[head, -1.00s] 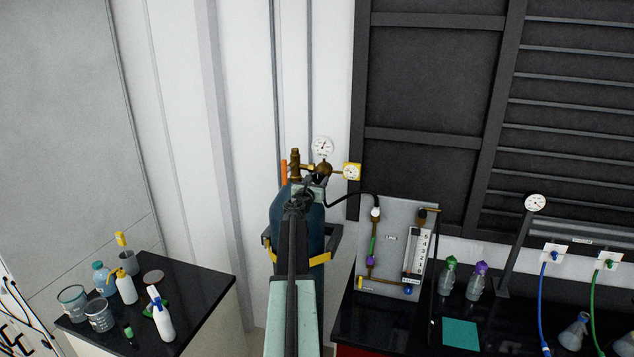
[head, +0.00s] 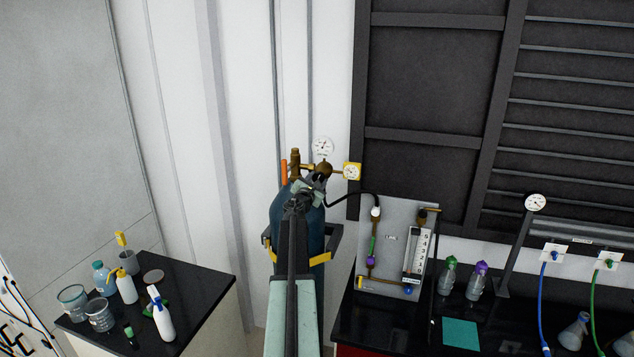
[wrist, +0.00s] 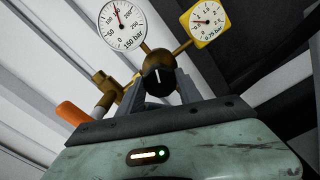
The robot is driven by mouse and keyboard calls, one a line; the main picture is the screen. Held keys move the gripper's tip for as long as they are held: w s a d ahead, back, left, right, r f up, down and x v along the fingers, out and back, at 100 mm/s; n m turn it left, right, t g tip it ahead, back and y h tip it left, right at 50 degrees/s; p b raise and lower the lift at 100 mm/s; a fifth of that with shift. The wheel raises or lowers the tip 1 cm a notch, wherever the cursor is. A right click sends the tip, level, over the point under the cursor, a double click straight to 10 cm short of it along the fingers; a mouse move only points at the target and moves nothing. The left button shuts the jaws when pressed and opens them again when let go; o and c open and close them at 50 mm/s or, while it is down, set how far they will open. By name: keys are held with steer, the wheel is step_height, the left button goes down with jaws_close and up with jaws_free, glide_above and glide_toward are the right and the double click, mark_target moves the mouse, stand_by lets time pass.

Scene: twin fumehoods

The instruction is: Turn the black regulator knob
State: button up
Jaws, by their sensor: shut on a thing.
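The black regulator knob (wrist: 154,82) has a white pointer line and shows in the wrist view between the two grey fingers of my gripper (wrist: 159,90). My gripper is shut on the knob. In the head view my gripper (head: 315,184) is at the brass regulator (head: 323,169) on top of the blue gas cylinder (head: 284,222), and it mostly hides the knob. A round white gauge (wrist: 122,25) marked 150 bar and a yellow square gauge (wrist: 205,20) stand behind the knob.
An orange part (head: 284,172) and a brass valve (head: 295,163) are left of the regulator. A black hose (head: 350,198) runs right to a grey panel (head: 391,235). Benches with bottles, beakers and flasks stand on both sides. A strap bracket (head: 333,243) holds the cylinder.

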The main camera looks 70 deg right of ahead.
steer(key=m, duration=0.4)
steer(key=shift+m, duration=2.2)
steer(key=o, duration=1.4)
steer(key=shift+d, duration=0.1)
steer(key=shift+c, duration=0.2)
steer(key=a, duration=0.8)
steer(key=shift+s, duration=0.2)
